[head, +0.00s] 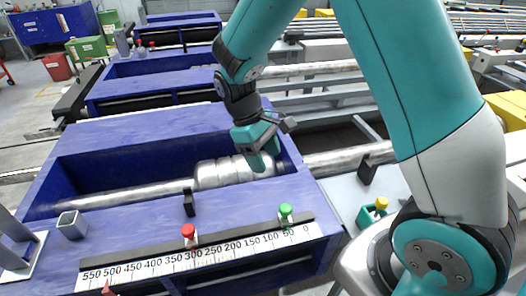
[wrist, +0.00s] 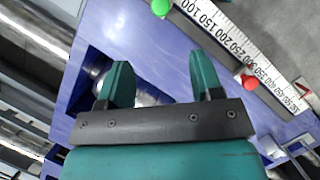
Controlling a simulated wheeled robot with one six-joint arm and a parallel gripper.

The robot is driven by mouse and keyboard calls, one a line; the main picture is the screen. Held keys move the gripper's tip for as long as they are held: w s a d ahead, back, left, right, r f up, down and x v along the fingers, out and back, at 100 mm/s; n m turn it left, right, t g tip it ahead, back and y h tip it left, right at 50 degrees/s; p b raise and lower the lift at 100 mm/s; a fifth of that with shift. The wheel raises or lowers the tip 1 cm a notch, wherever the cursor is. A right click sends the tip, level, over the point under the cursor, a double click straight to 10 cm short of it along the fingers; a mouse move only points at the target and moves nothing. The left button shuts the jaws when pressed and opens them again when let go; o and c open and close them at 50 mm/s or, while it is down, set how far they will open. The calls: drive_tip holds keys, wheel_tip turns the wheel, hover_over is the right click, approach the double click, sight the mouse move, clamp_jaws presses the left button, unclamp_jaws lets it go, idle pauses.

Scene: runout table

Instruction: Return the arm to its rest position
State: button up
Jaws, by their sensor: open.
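My teal arm reaches down from the top of the head view to my gripper (head: 262,150), which hangs over the blue runout table (head: 130,135). In the wrist view my gripper (wrist: 162,85) shows two teal fingers spread wide apart with nothing between them. Below it in the head view, a silver roller (head: 222,172) lies in the table's recess. Part of that roller also shows behind the left finger in the wrist view (wrist: 146,97).
A white scale (head: 200,258) runs along the table's front edge, with a red knob (head: 188,231) and a green knob (head: 285,210) behind it. A square metal tube (head: 71,224) stands at the left. A black post (head: 189,203) stands before the recess. More blue tables stand behind.

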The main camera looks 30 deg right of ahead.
drive_tip(key=shift+v, duration=0.75)
drive_tip(key=s+a+r+t+y, duration=0.2)
drive_tip(key=s+a+r, duration=0.3)
drive_tip(key=s, duration=0.4)
drive_tip(key=s+a+r+n+t+y, duration=0.1)
drive_tip(key=s+a+r+y, duration=0.3)
drive_tip(key=s+r, duration=0.4)
drive_tip(key=shift+s+a+r+t, duration=0.2)
drive_tip(key=shift+s+a+t, duration=0.25)
drive_tip(key=shift+a, duration=0.3)
idle(1.6)
